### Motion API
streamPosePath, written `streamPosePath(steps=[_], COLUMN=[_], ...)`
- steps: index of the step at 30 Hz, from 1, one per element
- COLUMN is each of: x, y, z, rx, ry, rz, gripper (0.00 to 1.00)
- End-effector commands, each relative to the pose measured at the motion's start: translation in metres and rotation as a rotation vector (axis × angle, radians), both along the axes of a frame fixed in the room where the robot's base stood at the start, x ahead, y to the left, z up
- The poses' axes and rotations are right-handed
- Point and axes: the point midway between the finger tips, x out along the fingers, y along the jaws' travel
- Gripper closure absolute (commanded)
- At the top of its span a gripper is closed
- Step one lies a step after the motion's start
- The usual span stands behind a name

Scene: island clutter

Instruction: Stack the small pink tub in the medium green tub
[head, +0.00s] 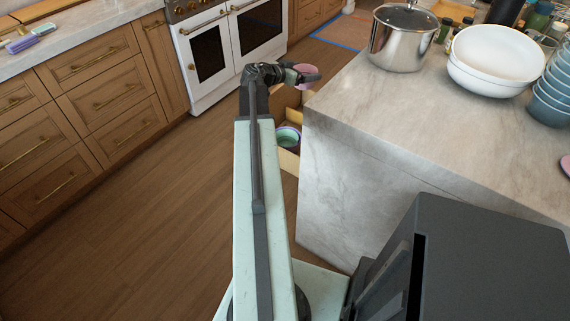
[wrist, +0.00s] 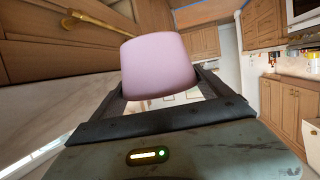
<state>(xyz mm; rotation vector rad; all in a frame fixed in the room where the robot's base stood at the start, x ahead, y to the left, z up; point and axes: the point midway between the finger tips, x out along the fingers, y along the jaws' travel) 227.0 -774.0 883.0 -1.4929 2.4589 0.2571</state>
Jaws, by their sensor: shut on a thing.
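My gripper (head: 312,77) is shut on the small pink tub (head: 303,72), held in the air beside the far left corner of the island. The pink tub (wrist: 158,68) fills the middle of the wrist view, between the two fingers. The medium green tub (head: 287,138) sits lower, in an open wooden drawer at the island's left side, nearer to me than the gripper. A lavender rim shows around the green tub; how the two nest is too small to tell. My arm and the island hide part of the drawer.
The open drawer (head: 289,162) juts from the island (head: 350,125). A steel pot (head: 398,45) and white bowls (head: 492,62) stand on the island, with stacked blue tubs (head: 552,95) at its right. A white oven (head: 215,60) stands behind. The floor at left is clear.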

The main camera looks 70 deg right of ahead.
Motion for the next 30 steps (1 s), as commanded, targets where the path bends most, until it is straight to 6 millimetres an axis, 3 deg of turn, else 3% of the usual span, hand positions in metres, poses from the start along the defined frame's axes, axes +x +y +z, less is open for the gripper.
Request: streamPosePath(steps=[1,9,12,17,26,30], x=[0.012,0.059,0.069,0.078,0.08,0.08], y=[-0.007,-0.023,-0.025,-0.024,-0.023,-0.023], z=[-0.049,-0.166,-0.198,-0.225,-0.233,-0.262], rx=[-0.004,-0.014,-0.016,-0.016,-0.016,-0.016], ry=[-0.002,-0.011,-0.013,-0.013,-0.014,-0.014], rz=[0.027,0.132,0.15,0.162,0.164,0.164], gripper=[0.55,0.55,0.55,0.55,0.55,0.55])
